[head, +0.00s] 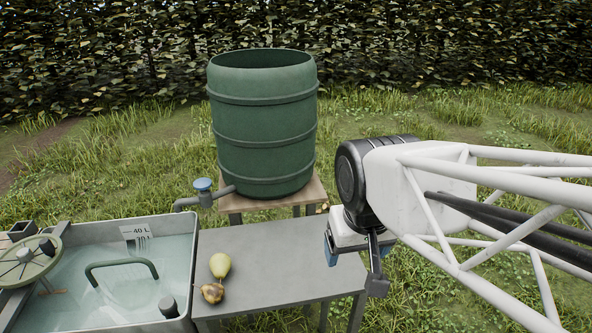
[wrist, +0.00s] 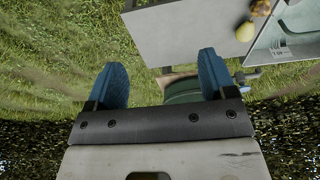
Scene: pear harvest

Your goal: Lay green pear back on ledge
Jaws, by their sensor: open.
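The green pear (head: 220,265) lies on the grey ledge (head: 285,262), near its left end beside the water tank. A brownish, blemished pear (head: 212,292) lies right in front of it, seemingly touching. In the wrist view the green pear (wrist: 245,31) shows at the top right on the ledge (wrist: 185,30), with the brownish pear (wrist: 261,7) cut by the top edge. My gripper (head: 332,247) is at the ledge's right end, well away from both pears. In the wrist view its blue fingers (wrist: 162,75) are wide apart with nothing between them.
A water tank (head: 195,235) with a green handle stands left of the ledge. A green barrel (head: 264,125) on a wooden stand (head: 312,192) and a pipe with a blue-topped valve (head: 203,185) stand behind. The ledge's middle and right are bare.

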